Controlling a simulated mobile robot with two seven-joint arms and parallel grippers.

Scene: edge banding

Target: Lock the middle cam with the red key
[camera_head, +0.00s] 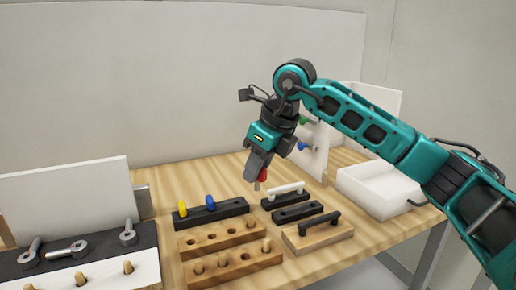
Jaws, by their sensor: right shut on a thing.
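My right gripper (258,165) points down above the table, shut on the red key (262,175), whose pale tip hangs below the fingers. The key is over the gap behind the black key rack (236,209). The rack holds a yellow key (183,208) and a blue key (210,202). At the lower left, three grey metal fittings, possibly the cams, lie on a black strip; the middle one (78,248) is well away from the gripper. Green (303,120) and blue (302,146) handles also stick out of an upright white panel (316,157) behind the arm. My left gripper is out of view.
Wooden peg blocks (238,260) stand in front of the rack. Black blocks (297,212) and a wooden block with a black handle (318,236) lie right of them. A white open box (379,187) stands at the right. A white upright board (68,205) stands behind the fittings.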

